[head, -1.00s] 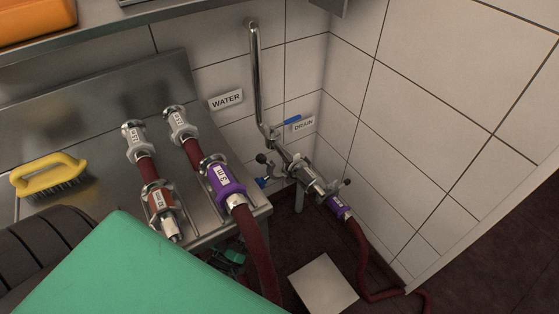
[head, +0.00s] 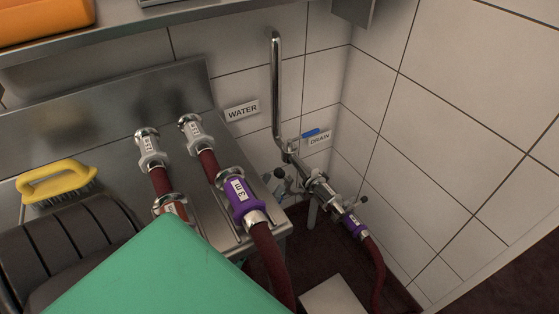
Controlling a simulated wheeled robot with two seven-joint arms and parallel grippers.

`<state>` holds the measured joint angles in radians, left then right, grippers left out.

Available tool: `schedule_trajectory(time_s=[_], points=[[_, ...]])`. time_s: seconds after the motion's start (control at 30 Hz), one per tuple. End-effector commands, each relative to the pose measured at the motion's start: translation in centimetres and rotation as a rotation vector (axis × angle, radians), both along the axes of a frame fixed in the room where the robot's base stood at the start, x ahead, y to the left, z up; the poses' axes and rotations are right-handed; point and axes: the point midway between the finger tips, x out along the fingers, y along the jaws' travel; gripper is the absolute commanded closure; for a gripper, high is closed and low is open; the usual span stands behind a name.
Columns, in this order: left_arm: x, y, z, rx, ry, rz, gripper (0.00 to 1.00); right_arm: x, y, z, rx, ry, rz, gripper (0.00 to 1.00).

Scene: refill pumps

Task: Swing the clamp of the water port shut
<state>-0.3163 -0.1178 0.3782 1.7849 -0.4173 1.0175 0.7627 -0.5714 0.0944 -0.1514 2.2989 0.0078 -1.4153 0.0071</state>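A chrome pipe (head: 276,85) runs down the tiled corner to a valve with a blue lever (head: 310,133), between the WATER sign (head: 242,111) and the DRAIN sign (head: 319,139). Below it is a metal port with a clamp (head: 326,192); a purple hose coupling (head: 355,228) sits at its lower end. Dark knobs show on both sides of this fitting; I cannot tell if the clamp is open. Small grey parts beside the left knob look like the fingertips of my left gripper (head: 284,186), partly hidden by the bench and hose. Their opening is unclear. My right gripper is not in view.
A pale slab (head: 333,297) lies on the dark floor. Tiled walls enclose the corner.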

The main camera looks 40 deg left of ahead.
Motion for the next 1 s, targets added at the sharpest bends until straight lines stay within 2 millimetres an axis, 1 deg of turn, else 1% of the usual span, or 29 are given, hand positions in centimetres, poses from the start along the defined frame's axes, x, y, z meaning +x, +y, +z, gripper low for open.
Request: schedule_trajectory(time_s=[0.03,0.1,0.3,0.67,0.7,0.87,1.0], points=[[0.8,-0.1,0.9,-0.001,-0.003,0.000,0.60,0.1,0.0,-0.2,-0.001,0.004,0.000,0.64],[1.5,-0.2,1.7,0.000,-0.002,0.001,0.60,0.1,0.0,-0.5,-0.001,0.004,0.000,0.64],[3.0,-0.4,3.0,-0.001,0.000,0.001,0.60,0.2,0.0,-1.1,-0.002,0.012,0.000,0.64],[3.3,-0.4,3.2,0.000,0.001,0.001,0.60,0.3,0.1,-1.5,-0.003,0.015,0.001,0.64],[3.3,-0.4,3.2,0.000,0.001,0.001,0.68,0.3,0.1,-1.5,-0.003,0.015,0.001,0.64],[3.3,-0.4,3.2,0.000,0.002,0.001,0.99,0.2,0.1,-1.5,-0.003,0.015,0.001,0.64],[3.3,-0.4,3.2,0.000,0.002,0.001,1.00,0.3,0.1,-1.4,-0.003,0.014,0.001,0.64]])
